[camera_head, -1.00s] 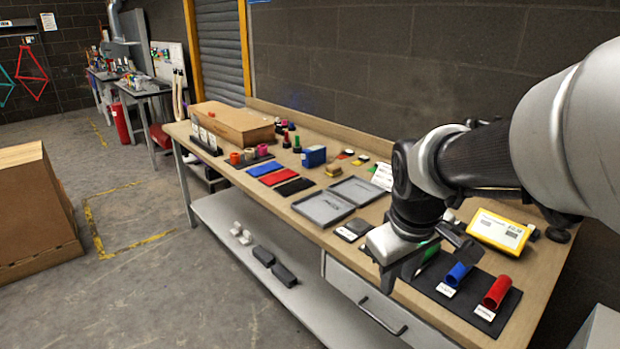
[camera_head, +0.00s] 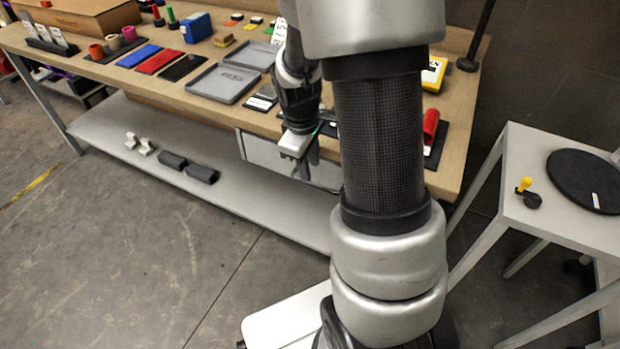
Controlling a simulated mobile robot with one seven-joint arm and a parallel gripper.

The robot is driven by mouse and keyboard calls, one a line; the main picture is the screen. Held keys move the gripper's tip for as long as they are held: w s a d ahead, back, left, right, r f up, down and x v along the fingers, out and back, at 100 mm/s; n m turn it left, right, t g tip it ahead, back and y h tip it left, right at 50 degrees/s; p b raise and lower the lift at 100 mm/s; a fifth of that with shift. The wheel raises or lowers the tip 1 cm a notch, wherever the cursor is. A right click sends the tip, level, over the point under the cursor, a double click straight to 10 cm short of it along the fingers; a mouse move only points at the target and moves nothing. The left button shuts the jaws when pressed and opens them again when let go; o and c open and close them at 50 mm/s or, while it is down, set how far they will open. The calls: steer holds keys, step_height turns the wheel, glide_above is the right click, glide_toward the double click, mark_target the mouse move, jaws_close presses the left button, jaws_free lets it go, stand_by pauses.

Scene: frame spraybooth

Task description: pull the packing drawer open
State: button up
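The packing drawer (camera_head: 262,153) is a light grey front under the bench top, in the middle of the head view. It looks closed, flush under the bench edge. My gripper (camera_head: 303,168) points down just in front of the drawer front, below the bench top's edge. Its fingers are small and dark here, so I cannot tell if they are open or shut, or whether they touch the handle. My arm hides the right part of the drawer and most of its handle.
The wooden bench (camera_head: 150,82) carries grey trays (camera_head: 222,83), coloured mats and a red tube (camera_head: 430,126). A lower shelf (camera_head: 120,120) holds dark and white blocks. A side table (camera_head: 545,215) with a black disc (camera_head: 585,181) stands at right. The floor at front left is clear.

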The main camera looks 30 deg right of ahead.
mark_target(312, 183)
steer(key=f, duration=0.4)
steer(key=d+f+b, duration=0.1)
steer(key=f, duration=0.1)
steer(key=shift+w, duration=0.4)
steer(key=shift+c, duration=0.4)
jaws_close()
